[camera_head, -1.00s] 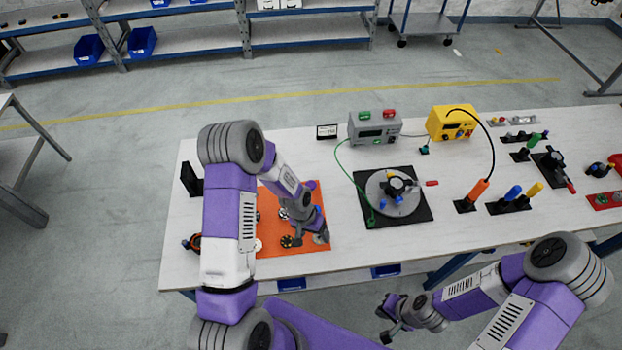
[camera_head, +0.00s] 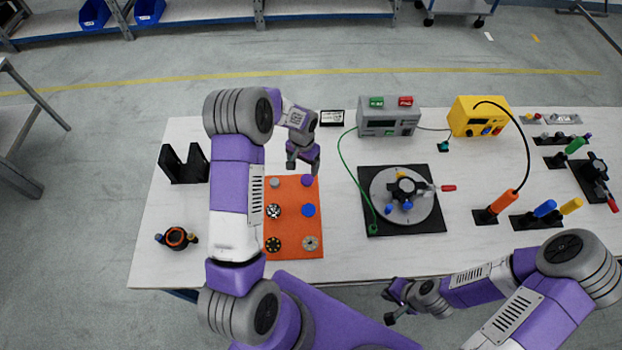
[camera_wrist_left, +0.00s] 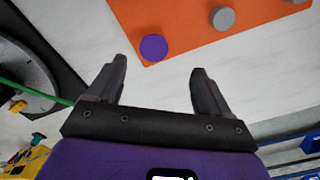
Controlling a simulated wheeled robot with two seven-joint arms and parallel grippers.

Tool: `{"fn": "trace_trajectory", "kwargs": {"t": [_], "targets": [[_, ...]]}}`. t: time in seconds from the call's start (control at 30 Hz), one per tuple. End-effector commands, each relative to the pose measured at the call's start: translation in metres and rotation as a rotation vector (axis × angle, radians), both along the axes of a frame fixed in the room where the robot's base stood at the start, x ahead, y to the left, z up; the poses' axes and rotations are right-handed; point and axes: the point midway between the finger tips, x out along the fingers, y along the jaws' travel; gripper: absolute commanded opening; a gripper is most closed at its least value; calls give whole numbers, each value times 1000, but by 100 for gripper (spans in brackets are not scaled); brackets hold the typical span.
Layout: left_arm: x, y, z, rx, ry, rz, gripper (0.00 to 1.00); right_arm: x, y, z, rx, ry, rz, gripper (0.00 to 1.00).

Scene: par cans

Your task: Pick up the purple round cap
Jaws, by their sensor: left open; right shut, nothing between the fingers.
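The purple round cap (camera_head: 307,180) lies at the far right corner of the orange mat (camera_head: 294,228). In the left wrist view the cap (camera_wrist_left: 153,47) shows as a purple disc near the mat's corner, ahead of the fingertips and apart from them. My left gripper (camera_head: 301,170) is open and empty, just beyond the mat's far edge, close to the cap in the head view. In the left wrist view its two fingers (camera_wrist_left: 158,75) stand apart with bare table between them. My right gripper (camera_head: 388,309) is shut and empty in front of the table's near edge.
Other caps sit on the mat: a grey one (camera_head: 274,183), a blue one (camera_head: 308,210) and several patterned ones. A turntable (camera_head: 405,196) on a black base stands to the right, with a green cable beside it. A grey box (camera_head: 388,120) stands behind.

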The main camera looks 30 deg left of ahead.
Motion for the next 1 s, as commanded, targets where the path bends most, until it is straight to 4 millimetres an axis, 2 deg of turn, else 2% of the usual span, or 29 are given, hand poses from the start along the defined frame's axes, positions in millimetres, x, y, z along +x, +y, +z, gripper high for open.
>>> {"fn": "trace_trajectory", "kwargs": {"t": [0.6, 1.0], "targets": [[7, -9, -72, 0, 1, 0, 80, 0, 0, 0, 0, 0, 0, 0], [7, -9, -76, 0, 0, 0, 80, 0, 0, 0, 0, 0, 0, 0]]}}
